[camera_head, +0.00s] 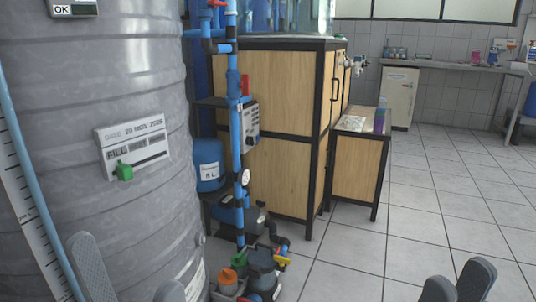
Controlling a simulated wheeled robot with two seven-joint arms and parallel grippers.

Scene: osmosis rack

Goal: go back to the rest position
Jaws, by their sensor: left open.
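My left gripper (130,282) is at the lower left edge of the camera_head view, in front of the grey tank. Its two grey fingers are spread apart with nothing between them. My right gripper (458,284) is at the bottom right, over the tiled floor. Its two finger tips show close together, and I cannot tell if they touch. No held object shows there. The rest of both arms is out of view.
A large ribbed grey tank (120,60) fills the left. Blue pipework (236,150) with valves and a pump (240,215) stands beside it. A wooden cabinet (275,180) and low side table (358,170) stand behind. The tiled floor (440,200) at right is clear.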

